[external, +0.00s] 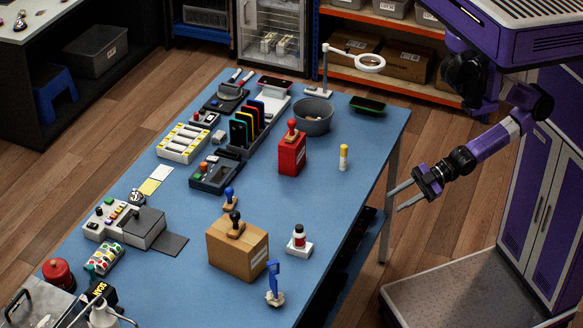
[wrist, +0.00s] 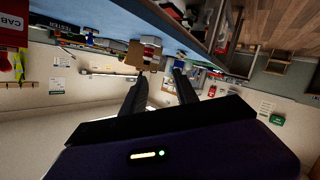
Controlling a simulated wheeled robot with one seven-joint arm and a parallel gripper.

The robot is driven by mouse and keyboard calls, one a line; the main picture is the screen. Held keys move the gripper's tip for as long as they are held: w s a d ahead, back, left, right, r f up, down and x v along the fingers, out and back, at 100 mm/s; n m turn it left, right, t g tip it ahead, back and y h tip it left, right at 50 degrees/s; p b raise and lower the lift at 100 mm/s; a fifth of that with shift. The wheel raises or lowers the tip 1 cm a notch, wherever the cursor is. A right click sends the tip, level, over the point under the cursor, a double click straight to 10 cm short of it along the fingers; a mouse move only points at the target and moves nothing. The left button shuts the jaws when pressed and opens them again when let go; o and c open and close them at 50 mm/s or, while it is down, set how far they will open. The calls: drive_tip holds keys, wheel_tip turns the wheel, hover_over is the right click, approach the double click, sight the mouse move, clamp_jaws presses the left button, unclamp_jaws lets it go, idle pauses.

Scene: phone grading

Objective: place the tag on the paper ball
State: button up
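The paper ball (external: 275,299) looks like a small white crumpled lump on the blue table, near its front edge, in front of the cardboard box. A blue upright piece with a pale mark, perhaps the tag (external: 273,274), rises from the ball. Its lower end meets the ball in the picture; I cannot tell whether it rests on it or stands just behind. My gripper (external: 405,196) is off the table's right side, well away from both. Its fingers are apart with nothing between them; they also show apart in the wrist view (wrist: 160,86). I cannot make out tag or ball there.
A red box (external: 291,157), a yellow-white stick (external: 344,157) and a grey bowl (external: 314,116) stand farther back. The table's right strip is mostly clear.

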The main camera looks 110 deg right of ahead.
drive_tip(key=s+d+r+m+h, duration=0.1)
drive_tip(key=s+d+r+m, duration=0.1)
drive_tip(key=s+r+m, duration=0.2)
drive_tip(key=shift+r+m, duration=0.2)
drive_tip(key=shift+m, duration=0.8)
drive_tip(key=shift+s+d, duration=0.1)
